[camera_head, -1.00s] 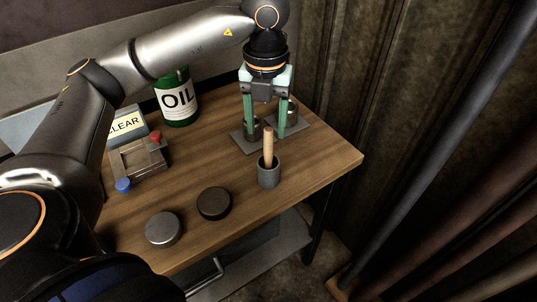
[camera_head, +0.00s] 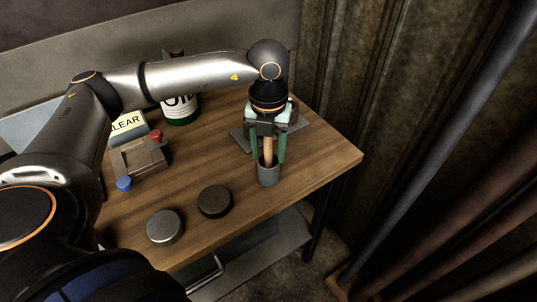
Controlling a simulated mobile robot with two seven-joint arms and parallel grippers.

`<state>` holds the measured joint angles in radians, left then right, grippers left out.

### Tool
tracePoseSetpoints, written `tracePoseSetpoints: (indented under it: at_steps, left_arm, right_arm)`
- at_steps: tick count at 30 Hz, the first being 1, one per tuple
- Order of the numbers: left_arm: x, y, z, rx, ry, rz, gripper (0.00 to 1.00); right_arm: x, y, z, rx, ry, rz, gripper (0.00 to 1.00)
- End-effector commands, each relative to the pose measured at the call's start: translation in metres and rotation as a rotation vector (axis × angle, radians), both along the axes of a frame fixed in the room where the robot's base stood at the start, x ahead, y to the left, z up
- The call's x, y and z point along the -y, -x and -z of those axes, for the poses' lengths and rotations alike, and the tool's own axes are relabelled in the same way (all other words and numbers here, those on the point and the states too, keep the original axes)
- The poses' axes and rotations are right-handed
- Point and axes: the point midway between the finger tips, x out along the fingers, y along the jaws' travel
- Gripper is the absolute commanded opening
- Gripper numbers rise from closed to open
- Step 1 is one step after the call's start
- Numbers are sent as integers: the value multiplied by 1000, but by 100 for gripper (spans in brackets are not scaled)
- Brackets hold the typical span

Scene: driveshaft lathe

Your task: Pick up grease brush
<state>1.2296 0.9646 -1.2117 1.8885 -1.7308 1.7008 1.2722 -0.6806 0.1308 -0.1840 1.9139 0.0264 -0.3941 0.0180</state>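The grease brush (camera_head: 268,146) stands upright in a small grey cup (camera_head: 268,177) near the table's right front edge; only its wooden handle shows, and its lower end is hidden in the cup. My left gripper (camera_head: 268,157) points down over the cup. Its green fingers are open, one on each side of the handle, with gaps visible between them and the wood. The handle's top is hidden under the gripper's palm. My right gripper is not in view.
A grey plate (camera_head: 240,139) lies behind the gripper. A green oil bottle (camera_head: 181,108), a box marked CLEAR (camera_head: 128,127) and a block with red and blue knobs (camera_head: 140,158) stand left. Two round discs, dark (camera_head: 214,202) and silver (camera_head: 165,227), lie in front.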

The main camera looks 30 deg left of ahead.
Motion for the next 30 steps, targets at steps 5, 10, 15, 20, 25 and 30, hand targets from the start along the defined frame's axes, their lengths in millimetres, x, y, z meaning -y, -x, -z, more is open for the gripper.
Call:
tracePoseSetpoints:
  at_steps: [5, 10, 15, 20, 25, 30]
  left_arm:
    - [0, 0, 0, 0, 0, 0, 34]
    - [0, 0, 0, 0, 0, 0, 15]
    - [0, 0, -1, 0, 0, 0, 0]
    - [0, 0, -1, 0, 0, 0, 0]
    - [0, 0, -1, 0, 0, 0, 0]
    - [0, -1, -4, 2, 0, 0, 0]
  right_arm:
    - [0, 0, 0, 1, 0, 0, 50]
    - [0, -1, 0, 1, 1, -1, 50]
    - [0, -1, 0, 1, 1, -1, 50]
    - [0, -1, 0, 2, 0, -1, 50]
    - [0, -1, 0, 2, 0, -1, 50]
    - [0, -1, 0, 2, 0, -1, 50]
